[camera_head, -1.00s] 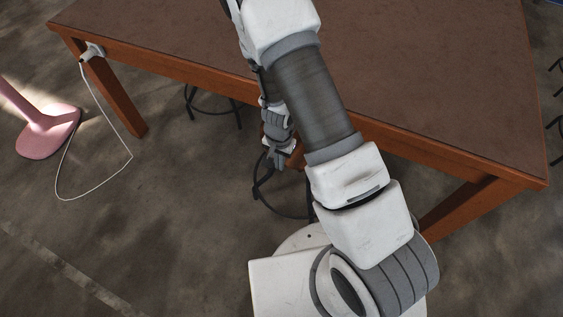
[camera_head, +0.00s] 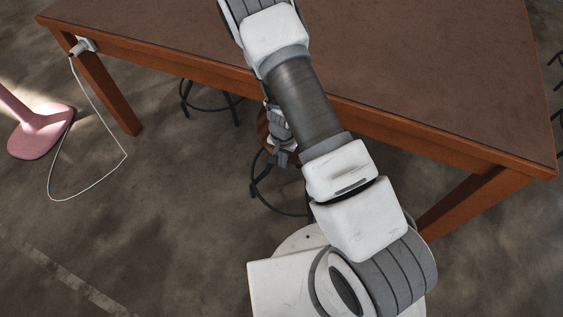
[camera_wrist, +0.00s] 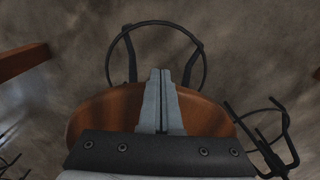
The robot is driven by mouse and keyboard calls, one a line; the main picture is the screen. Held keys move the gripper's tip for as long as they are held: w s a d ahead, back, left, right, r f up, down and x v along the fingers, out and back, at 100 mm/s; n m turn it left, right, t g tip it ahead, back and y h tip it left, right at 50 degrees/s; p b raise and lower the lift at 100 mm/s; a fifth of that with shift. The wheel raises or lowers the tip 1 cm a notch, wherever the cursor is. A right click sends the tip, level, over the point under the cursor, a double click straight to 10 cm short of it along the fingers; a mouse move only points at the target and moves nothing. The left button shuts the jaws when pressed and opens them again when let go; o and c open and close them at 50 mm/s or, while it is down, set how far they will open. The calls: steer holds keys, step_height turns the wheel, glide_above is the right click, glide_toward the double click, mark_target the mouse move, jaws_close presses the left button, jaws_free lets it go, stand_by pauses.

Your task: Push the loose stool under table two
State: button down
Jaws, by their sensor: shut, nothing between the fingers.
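The loose stool has a round brown wooden seat (camera_wrist: 88,118) and dark metal legs with a ring (camera_wrist: 155,27). In the head view its legs (camera_head: 272,190) stand in front of the near edge of the table (camera_head: 420,85), and a sliver of its seat (camera_head: 262,125) shows beside my arm. My arm hides most of the seat, so I cannot tell how far it reaches under the tabletop. My gripper (camera_wrist: 162,75) is shut and empty, its fingers over the seat in the wrist view. Whether they touch it is unclear. In the head view the gripper (camera_head: 281,158) is small and partly hidden.
Another dark-legged stool (camera_head: 208,100) stands under the table to the left. A white cable (camera_head: 103,120) hangs from a plug (camera_head: 83,46) at the table's left corner and loops on the floor. A pink stand (camera_head: 40,132) is at far left. Floor at lower left is clear.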

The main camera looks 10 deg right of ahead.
steer(key=shift+w+d+p, duration=0.15)
steer(key=shift+w+d, duration=0.4)
steer(key=shift+w, duration=0.2)
steer(key=shift+w+d+p, duration=0.15)
steer(key=shift+w+d, duration=0.4)
steer(key=shift+w, duration=0.15)
steer(key=shift+s+a, duration=0.1)
steer(key=shift+s, duration=0.05)
